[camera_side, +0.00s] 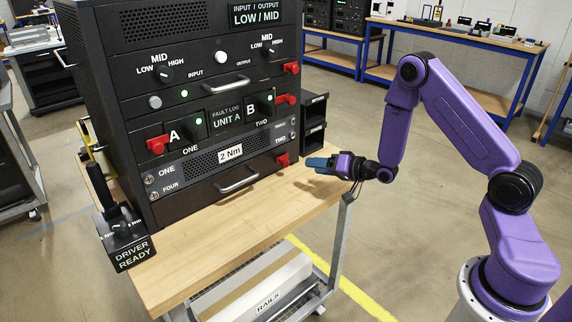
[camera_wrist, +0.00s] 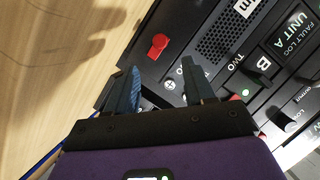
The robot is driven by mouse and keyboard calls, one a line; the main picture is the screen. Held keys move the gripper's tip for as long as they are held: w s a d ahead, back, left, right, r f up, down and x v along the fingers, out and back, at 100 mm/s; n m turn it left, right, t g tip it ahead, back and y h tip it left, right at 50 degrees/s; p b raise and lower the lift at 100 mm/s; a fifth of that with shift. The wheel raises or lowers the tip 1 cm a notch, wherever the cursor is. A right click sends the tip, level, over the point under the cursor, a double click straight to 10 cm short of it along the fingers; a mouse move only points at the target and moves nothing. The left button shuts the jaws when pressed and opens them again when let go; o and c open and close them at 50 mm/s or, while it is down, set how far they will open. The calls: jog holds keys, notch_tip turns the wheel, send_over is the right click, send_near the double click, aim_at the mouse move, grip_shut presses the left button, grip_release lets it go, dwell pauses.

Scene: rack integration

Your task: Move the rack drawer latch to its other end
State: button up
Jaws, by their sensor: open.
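The rack (camera_side: 215,100) is a black cabinet on a wooden bench. Its bottom drawer has a silver handle (camera_side: 237,180) and a small red latch (camera_side: 283,160) at the right end. In the wrist view a red latch (camera_wrist: 158,46) shows on the dark panel, just beyond my fingertips. My gripper (camera_side: 318,163) is right of the bottom drawer's latch in the side view, level with it and apart from it. In the wrist view my gripper (camera_wrist: 161,67) has its blue fingers spread with nothing between them.
Other red latches sit on the upper drawer (camera_side: 291,68) and the A/B modules (camera_side: 157,145). The front bench top (camera_side: 215,230) is clear.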

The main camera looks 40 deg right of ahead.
aim_at(287, 164)
jog(key=x, duration=1.2)
jog(key=shift+s+a, duration=0.1)
